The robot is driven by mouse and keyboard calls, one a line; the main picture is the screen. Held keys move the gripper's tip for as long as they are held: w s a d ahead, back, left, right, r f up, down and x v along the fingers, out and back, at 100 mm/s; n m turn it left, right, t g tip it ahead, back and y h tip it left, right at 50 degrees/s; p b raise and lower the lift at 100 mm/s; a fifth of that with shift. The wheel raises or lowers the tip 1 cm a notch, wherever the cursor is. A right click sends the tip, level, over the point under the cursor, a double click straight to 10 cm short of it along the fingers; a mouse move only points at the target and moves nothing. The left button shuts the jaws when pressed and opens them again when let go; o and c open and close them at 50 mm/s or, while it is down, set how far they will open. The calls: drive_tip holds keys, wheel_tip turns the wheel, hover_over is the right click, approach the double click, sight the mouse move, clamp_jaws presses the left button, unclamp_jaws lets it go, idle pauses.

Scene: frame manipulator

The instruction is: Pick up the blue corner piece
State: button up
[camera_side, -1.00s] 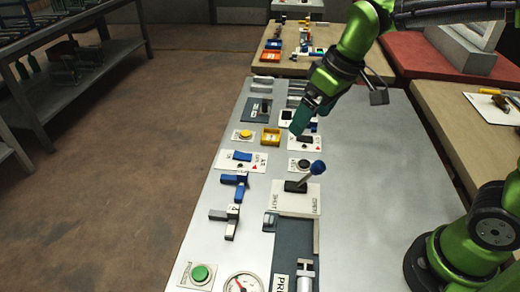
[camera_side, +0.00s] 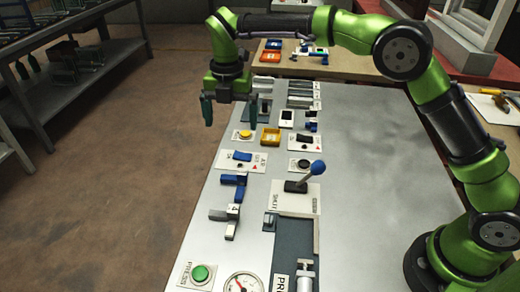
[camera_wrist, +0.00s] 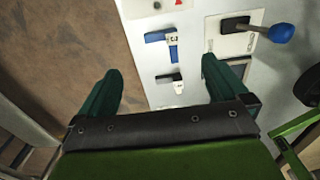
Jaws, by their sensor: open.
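The blue corner piece (camera_side: 235,181) lies on the light table, left of the blue-knobbed lever; a small white label with a mark shows on it. It also shows in the wrist view (camera_wrist: 162,37), above the gap between the fingertips. A similar grey corner piece (camera_side: 227,215) lies just nearer the camera in the side view, and in the wrist view (camera_wrist: 170,78) it appears between the fingers. My gripper (camera_side: 230,113) is open and empty, pointing down above the table's left edge. Its two green fingers (camera_wrist: 160,68) are apart and clear of both pieces.
A yellow bin (camera_side: 270,137), a green button (camera_side: 200,273) and a gauge (camera_side: 243,284) are nearby. The right part of the table (camera_side: 370,160) is bare.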

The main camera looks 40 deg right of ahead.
hover_over(234, 175)
wheel_tip(234, 175, down, 10)
drive_tip(key=shift+s+f, duration=0.15)
drive_tip(key=shift+f, duration=3)
drive_tip(key=c, duration=0.9)
drive_tip(key=shift+c, duration=0.3)
